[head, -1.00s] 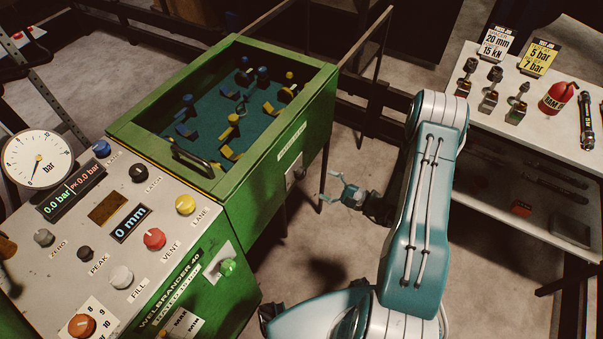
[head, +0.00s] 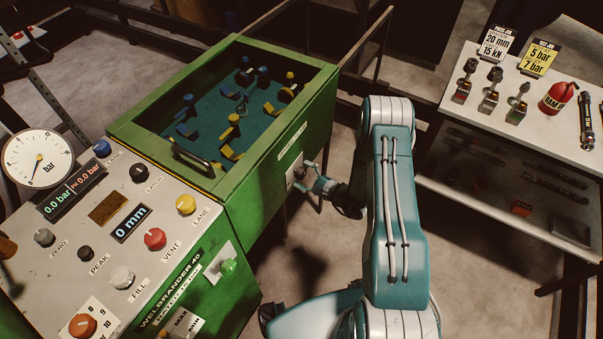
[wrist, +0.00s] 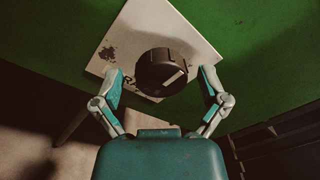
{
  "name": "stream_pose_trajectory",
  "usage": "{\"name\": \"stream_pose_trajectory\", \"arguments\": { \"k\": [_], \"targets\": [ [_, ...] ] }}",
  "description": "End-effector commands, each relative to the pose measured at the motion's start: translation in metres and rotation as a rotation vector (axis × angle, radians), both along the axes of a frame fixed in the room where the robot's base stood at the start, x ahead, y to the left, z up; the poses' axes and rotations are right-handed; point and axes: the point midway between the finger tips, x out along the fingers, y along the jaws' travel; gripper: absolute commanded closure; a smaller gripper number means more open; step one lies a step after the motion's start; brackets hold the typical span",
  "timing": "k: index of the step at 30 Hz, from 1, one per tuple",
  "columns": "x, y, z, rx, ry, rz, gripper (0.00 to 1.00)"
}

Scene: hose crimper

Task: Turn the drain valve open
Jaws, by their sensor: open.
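The drain valve (wrist: 161,72) is a round black knob with a pale mark on its face. It sits on a worn white plate (wrist: 150,25) on the green side wall of the machine. The plate's lettering is partly covered by the knob. My gripper (wrist: 160,82) is open, with one teal finger on each side of the knob. Gaps show between the fingertips and the knob, so it is not gripped. In the head view my gripper (head: 308,180) is at the plate (head: 294,174) on the green wall, and it hides most of the knob.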

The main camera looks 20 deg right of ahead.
Motion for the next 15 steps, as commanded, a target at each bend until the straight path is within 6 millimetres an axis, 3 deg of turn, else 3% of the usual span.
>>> {"name": "stream_pose_trajectory", "arguments": {
  "k": [9, 11, 15],
  "targets": [
    [0.003, 0.0027, 0.0001, 0.0, 0.0, 0.0, 0.06],
    [0.0029, 0.0026, 0.0, 0.0, 0.0, 0.0, 0.29],
    [0.0028, 0.0027, -0.0001, 0.0, 0.001, 0.001, 0.89]
  ]
}}
